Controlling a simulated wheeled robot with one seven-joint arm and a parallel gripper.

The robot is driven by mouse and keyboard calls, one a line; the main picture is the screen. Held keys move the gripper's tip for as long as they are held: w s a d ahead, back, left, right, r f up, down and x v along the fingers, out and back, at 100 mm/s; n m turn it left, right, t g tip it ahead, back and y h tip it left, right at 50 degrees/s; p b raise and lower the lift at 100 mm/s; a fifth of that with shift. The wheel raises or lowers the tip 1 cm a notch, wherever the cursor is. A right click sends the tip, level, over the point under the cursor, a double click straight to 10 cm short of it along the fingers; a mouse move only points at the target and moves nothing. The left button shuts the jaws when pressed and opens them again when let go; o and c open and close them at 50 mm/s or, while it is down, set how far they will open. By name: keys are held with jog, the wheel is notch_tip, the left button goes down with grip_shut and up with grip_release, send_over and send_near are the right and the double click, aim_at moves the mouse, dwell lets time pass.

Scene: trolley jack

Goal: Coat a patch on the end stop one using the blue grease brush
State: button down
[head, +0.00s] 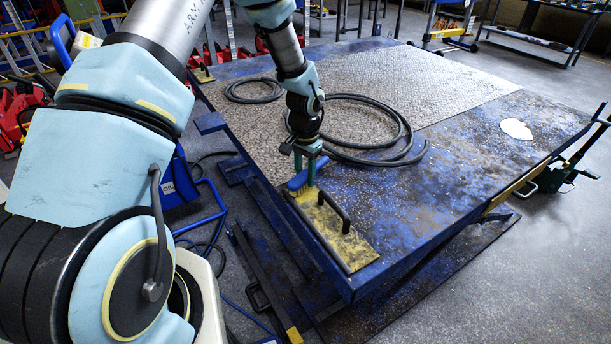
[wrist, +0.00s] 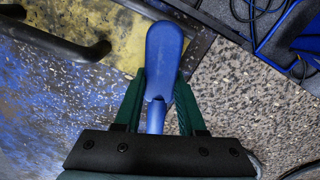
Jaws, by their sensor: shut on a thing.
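My gripper (head: 311,174) is shut on the blue grease brush (head: 298,181), low over the edge of the lift table. In the wrist view the blue brush (wrist: 164,55) lies between the green fingers of my gripper (wrist: 161,88), its wide blue part pointing away from me. Its bristles are not clearly seen. Under and beside the brush is a worn yellow plate (head: 346,248) with a black bar handle (head: 333,212); it also shows in the wrist view (wrist: 115,35). I cannot tell whether the brush touches it, or which part is end stop one.
The blue lift table (head: 440,190) carries a textured mat (head: 400,85), coiled black hoses (head: 385,155) and a white patch (head: 516,129). A blue oil container (head: 178,180) stands at left. A green trolley jack (head: 560,178) stands at right. The table's front right is clear.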

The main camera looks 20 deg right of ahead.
jog(key=shift+r+p, duration=1.75)
jog(key=shift+r, duration=1.05)
jog(key=shift+r+p, duration=1.15)
jog(key=shift+r, duration=0.4)
jog(key=shift+s+f, duration=0.1)
jog(key=shift+f, duration=0.05)
jog(key=shift+s+d+f+b, duration=0.35)
jog(key=shift+s+f+b, duration=0.25)
jog(key=shift+f+b, duration=0.65)
jog(key=shift+s+d+f+b, duration=0.35)
jog(key=shift+s+f+b, duration=0.25)
jog(key=shift+f+b, duration=0.6)
jog(key=shift+s+d+f+b, duration=0.35)
jog(key=shift+s+f+b, duration=0.25)
jog(key=shift+f+b, duration=0.65)
jog(key=shift+f, duration=0.1)
